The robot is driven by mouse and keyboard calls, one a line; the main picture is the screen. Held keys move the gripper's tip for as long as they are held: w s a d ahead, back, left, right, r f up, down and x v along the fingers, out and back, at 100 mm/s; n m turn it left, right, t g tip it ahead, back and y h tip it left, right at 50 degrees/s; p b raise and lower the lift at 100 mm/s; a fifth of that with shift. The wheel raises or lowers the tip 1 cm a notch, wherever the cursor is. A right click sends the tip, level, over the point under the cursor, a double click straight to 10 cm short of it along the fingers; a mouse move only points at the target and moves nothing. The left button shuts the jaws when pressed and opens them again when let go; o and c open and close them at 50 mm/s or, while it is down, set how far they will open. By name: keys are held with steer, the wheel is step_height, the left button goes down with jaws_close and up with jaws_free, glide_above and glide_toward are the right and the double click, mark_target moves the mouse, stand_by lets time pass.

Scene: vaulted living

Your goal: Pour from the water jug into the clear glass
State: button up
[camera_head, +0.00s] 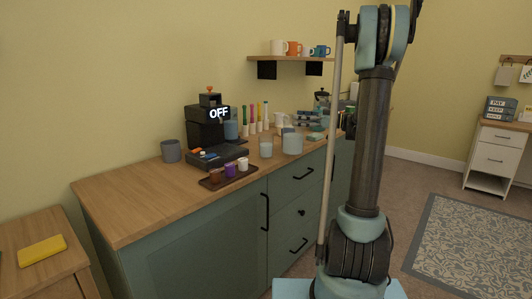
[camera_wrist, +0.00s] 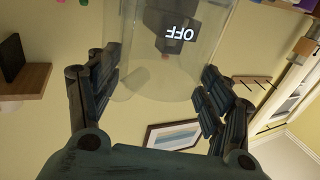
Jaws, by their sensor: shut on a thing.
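In the wrist view my gripper (camera_wrist: 160,82) is shut on a wide see-through vessel, which looks like the water jug (camera_wrist: 135,60). Its wall sits between the two fingers, and the coffee machine's OFF sign shows through it upside down. Its water level and spout cannot be made out. My gripper and the held jug are outside the head view. In the head view a clear glass (camera_head: 266,150) stands upright on the wooden counter, right of the coffee machine. I cannot tell whether it holds anything.
The counter (camera_head: 125,195) has free room at its left end. A black coffee machine (camera_head: 205,128), a tray of small cups (camera_head: 215,181), a grey mug (camera_head: 171,151) and a pale blue container (camera_head: 292,143) stand near the glass. A mug shelf (camera_head: 290,58) hangs above.

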steer(key=shift+r, duration=0.15)
step_height(320, 180, up, 4)
steer(key=shift+f, duration=0.1)
stand_by(0.5)
stand_by(0.5)
